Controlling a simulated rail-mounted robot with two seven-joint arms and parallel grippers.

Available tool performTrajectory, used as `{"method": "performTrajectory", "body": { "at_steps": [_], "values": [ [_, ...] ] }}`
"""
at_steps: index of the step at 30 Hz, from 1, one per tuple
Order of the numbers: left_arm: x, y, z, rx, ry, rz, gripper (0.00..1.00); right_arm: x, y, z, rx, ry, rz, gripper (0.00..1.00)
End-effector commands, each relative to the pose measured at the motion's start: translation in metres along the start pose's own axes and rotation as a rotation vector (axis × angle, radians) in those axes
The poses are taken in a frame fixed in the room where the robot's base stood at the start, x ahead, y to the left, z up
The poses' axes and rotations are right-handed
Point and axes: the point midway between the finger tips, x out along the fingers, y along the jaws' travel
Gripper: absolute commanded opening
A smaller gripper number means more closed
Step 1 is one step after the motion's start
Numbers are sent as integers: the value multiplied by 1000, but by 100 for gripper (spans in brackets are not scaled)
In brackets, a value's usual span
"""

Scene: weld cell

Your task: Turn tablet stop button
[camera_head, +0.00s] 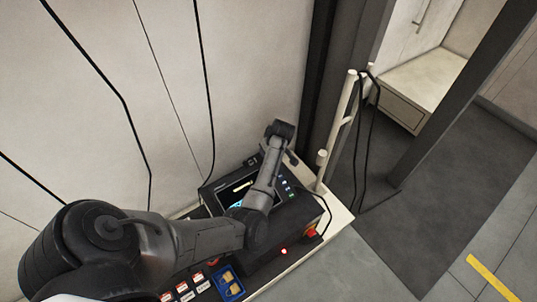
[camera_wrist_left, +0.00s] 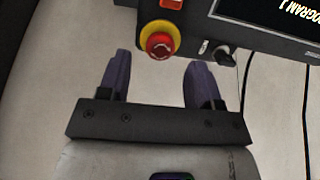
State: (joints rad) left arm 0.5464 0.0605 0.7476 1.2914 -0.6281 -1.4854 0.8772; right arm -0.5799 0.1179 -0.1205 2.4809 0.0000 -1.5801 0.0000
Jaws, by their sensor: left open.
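The stop button (camera_wrist_left: 160,42) is a red knob on a yellow ring, in the upper middle of the left wrist view. It sits on the dark housing of the tablet (camera_wrist_left: 270,38), whose lit screen with the word "PROGRAM" is cut off at the upper right. My left gripper (camera_wrist_left: 160,72) is open and empty. Its two dark fingers stand on either side of the button's line in the picture, and contact is not visible. In the head view my left arm reaches over the cart, and its fingers are hard to make out. My right gripper is not in view.
A small black knob (camera_wrist_left: 221,54) and a switch sit right of the stop button. In the head view a console with a screen (camera_head: 237,192) stands on a light cart, with a blue tray (camera_head: 228,284) in front. Cables hang along a post (camera_head: 340,120). Floor at right is clear.

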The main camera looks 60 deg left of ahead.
Motion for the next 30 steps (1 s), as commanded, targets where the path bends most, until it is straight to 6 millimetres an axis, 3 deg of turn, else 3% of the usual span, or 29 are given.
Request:
{"method": "performTrajectory", "body": {
  "at_steps": [7, 21, 30],
  "values": [
    [27, 0, 1, -1, -1, -1, 59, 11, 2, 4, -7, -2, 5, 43],
    [32, 0, 0, -1, 0, 1, 59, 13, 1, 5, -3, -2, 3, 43],
    [32, 0, 0, 0, 0, 0, 30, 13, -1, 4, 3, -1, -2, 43]
  ]
}}
